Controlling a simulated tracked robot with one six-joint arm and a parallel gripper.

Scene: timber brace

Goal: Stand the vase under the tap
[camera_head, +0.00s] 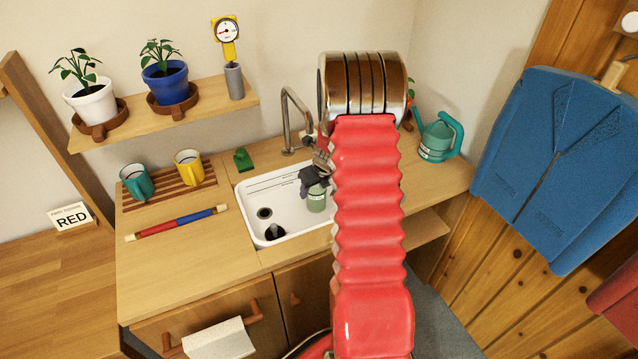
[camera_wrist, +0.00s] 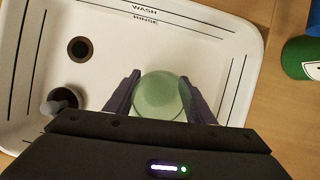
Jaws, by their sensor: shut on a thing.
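The vase (camera_head: 316,198) is pale green and upright over the white sink (camera_head: 254,205). My gripper (camera_head: 313,180) is shut on it from above. In the wrist view the round green vase (camera_wrist: 162,97) sits between the two dark fingers of my gripper (camera_wrist: 160,96). I cannot tell whether its base touches the sink floor. The tap (camera_head: 287,121) has a tall curved metal neck and stands behind the sink, up and left of the vase. My red arm hides the sink's right part in the head view.
The sink has a drain hole (camera_wrist: 78,48) and a dark plug (camera_wrist: 60,101) at left. A green object with a white label (camera_wrist: 302,57) stands right of the sink. Left on the counter are mugs (camera_head: 189,168) and a red-blue rod (camera_head: 177,224). A teal watering can (camera_head: 436,142) stands right.

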